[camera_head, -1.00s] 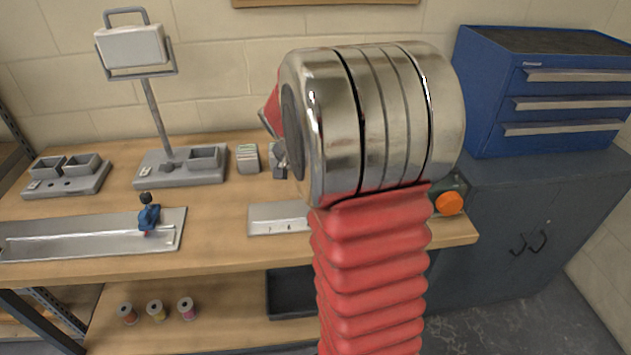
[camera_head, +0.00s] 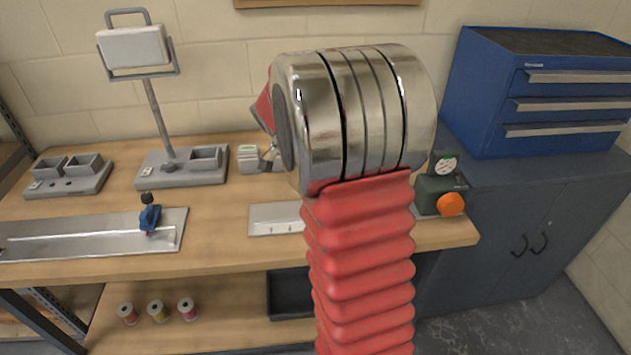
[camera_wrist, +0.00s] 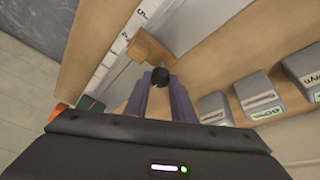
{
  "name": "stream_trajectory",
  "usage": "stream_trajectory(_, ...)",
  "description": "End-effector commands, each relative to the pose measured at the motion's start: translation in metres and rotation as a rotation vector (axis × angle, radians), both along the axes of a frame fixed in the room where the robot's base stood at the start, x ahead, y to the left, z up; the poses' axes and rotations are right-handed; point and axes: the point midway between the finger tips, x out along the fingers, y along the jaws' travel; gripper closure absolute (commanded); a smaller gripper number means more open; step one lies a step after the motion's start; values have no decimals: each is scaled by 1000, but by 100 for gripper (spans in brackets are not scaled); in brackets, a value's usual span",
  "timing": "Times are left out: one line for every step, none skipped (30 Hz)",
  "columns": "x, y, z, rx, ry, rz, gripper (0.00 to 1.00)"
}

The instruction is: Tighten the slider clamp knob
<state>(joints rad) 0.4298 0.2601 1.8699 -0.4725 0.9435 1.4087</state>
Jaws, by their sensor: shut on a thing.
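In the wrist view, a black round knob (camera_wrist: 160,77) stands on an orange-brown slider block (camera_wrist: 150,46). The block sits beside a white scale with black numbers (camera_wrist: 112,55), over a pale metal plate (camera_wrist: 180,15). My gripper (camera_wrist: 164,82) has its two purple-grey fingers on either side of the knob, shut on it. The fingers partly cover the lower side of the knob. In the head view, my own arm hides the slider and the knob. Part of the metal plate (camera_head: 275,219) shows left of my arm.
A blue clamp with a black top (camera_head: 150,216) sits on a long metal rail (camera_head: 70,238) at left. A green device with an orange knob (camera_head: 451,204) stands at the bench's right end. Several grey labelled boxes (camera_wrist: 258,97) stand near my gripper. A lamp (camera_head: 134,47) stands behind.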

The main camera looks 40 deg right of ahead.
Motion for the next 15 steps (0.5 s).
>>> stream_trajectory(-1,1,-1,2,4,-2,76)
stream_trajectory(-1,1,-1,2,4,-1,74)
stream_trajectory(-1,1,-1,2,3,0,71)
stream_trajectory(-1,1,-1,2,3,0,69)
stream_trajectory(-1,0,-1,2,3,0,67)
stream_trajectory(-1,1,-1,1,3,0,64)
stream_trajectory(-1,0,-1,1,2,0,62)
stream_trajectory(-1,0,-1,1,2,0,60)
stream_trajectory(-1,0,0,1,2,0,59)
stream_trajectory(-1,0,0,1,2,0,59)
stream_trajectory(-1,0,0,1,2,0,59)
stream_trajectory(-1,0,0,1,1,0,59)
stream_trajectory(-1,0,0,1,1,0,59)
stream_trajectory(-1,0,0,1,1,0,59)
stream_trajectory(0,0,0,1,1,0,59)
